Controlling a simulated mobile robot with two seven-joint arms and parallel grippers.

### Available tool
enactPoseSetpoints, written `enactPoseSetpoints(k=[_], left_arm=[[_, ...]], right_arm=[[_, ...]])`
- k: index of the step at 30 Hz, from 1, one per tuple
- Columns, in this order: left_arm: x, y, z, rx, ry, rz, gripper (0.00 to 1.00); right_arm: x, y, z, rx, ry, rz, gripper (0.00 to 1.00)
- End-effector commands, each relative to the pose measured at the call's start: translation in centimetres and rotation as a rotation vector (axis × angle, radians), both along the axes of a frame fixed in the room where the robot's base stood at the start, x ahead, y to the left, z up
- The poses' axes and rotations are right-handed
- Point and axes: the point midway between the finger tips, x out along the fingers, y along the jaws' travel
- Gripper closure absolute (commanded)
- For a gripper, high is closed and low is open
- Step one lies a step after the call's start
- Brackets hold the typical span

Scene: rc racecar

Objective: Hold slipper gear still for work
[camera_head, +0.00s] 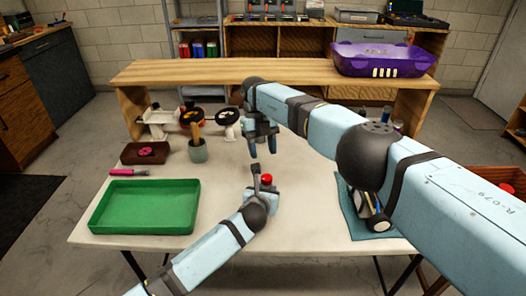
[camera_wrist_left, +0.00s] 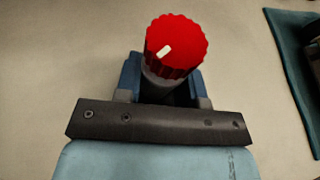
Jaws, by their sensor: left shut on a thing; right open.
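A red, ribbed round piece (camera_wrist_left: 177,45) with a white mark tops a dark cylinder between the blue fingers of my left gripper (camera_wrist_left: 168,85). Whether this is the slipper gear I cannot tell. In the head view the red piece (camera_head: 267,179) shows at my left gripper (camera_head: 264,188), near the middle of the white table. The left gripper is shut on it and hides its lower part. My right gripper (camera_head: 263,148) points down, open, above the table behind the left one, apart from the red piece.
A green tray (camera_head: 145,228) lies at the left front. A cup with a brush (camera_head: 198,152), a brown box with a red item (camera_head: 145,153) and wheeled parts (camera_head: 190,118) stand behind. A teal mat (camera_head: 350,215) is at right, partly hidden by my right arm. A purple bin (camera_head: 384,58) sits on the back bench.

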Motion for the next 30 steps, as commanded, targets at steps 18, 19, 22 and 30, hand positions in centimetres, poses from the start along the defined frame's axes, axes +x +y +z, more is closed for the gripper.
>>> enactPoseSetpoints(k=[18,19,22,30], left_arm=[[0.0,0.0,0.0,0.000,0.000,0.000,0.89],[0.0,0.0,0.0,0.000,0.000,0.000,0.89],[0.0,0.0,0.0,0.000,0.000,0.000,0.89],[0.0,0.0,0.0,0.000,0.000,0.000,0.89]], right_arm=[[0.1,-3.0,-0.3,-0.011,-0.092,-0.852,0.54],[0.0,-3.3,-0.1,-0.010,-0.091,-0.912,0.54],[-0.3,-4.1,0.9,-0.006,-0.080,-1.107,0.54],[-1.2,-5.8,3.5,0.003,-0.021,-1.479,0.54]])
